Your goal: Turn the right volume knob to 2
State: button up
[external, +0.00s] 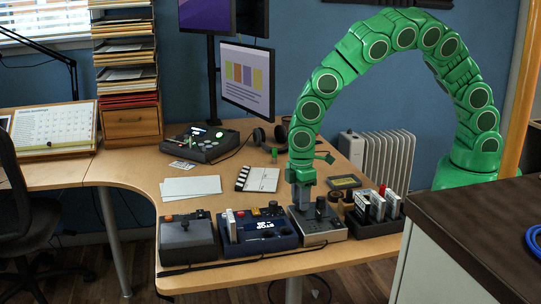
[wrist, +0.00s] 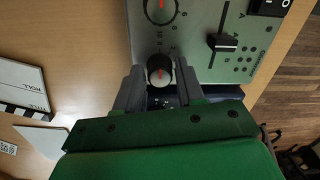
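A grey-green control panel (wrist: 195,25) fills the top of the wrist view; in the external view it is a grey box (external: 318,228) at the desk's front. My gripper (wrist: 160,72), also seen in the external view (external: 302,203), points down over it. Its two fingers stand on either side of a round knob (wrist: 160,76) with a light top and a red pointer mark. I cannot tell whether they touch it. A second dark knob (wrist: 160,10) with a red mark and a numbered scale sits above it in the picture. Most scale numbers around the lower knob are hidden or unreadable.
The panel also carries a slider (wrist: 223,42) and a rocker switch (wrist: 268,6). A blue box (external: 257,238) stands left of it, a dark rack of cards (external: 376,228) close on its right. A clapperboard (external: 262,180) and paper (external: 191,187) lie behind.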

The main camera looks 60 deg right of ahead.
grip_shut()
jog(key=shift+m, duration=0.3)
jog(key=m, duration=0.3)
jog(key=shift+m, duration=1.7)
jog(key=shift+o, duration=1.8)
grip_release()
jog(key=shift+r, duration=0.1)
